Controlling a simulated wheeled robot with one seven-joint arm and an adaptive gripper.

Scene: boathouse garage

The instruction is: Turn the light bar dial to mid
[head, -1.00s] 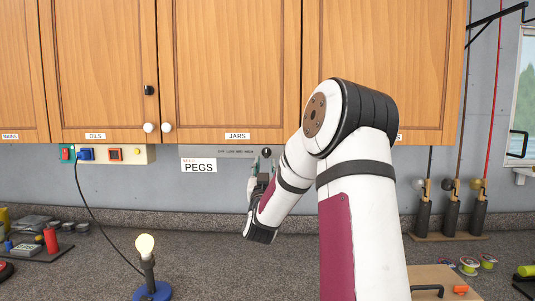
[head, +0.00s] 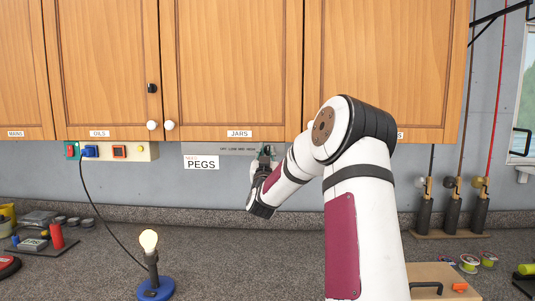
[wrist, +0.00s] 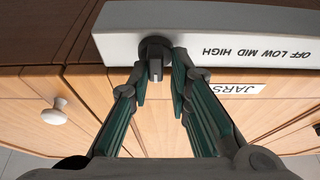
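The light bar (head: 232,149) is a grey strip under the wooden cabinets, printed OFF LOW MID HIGH; it also fills the top of the wrist view (wrist: 230,22). Its dial (wrist: 153,47) is a round dark knob with a paler grey grip at its middle. Which word the dial points at cannot be told. My gripper (wrist: 160,80) is open, its green-padded fingertips on either side of the dial's grip. A gap shows at the right finger; contact on the left cannot be told. In the head view my gripper (head: 264,158) is at the bar's right part and largely hides the dial.
Cabinet doors (head: 230,70) with white knobs are just above the bar. A PEGS label (head: 202,163) hangs below it. A socket panel (head: 130,151) is to the left. A lit bulb lamp (head: 150,265) stands on the counter, whose middle is clear.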

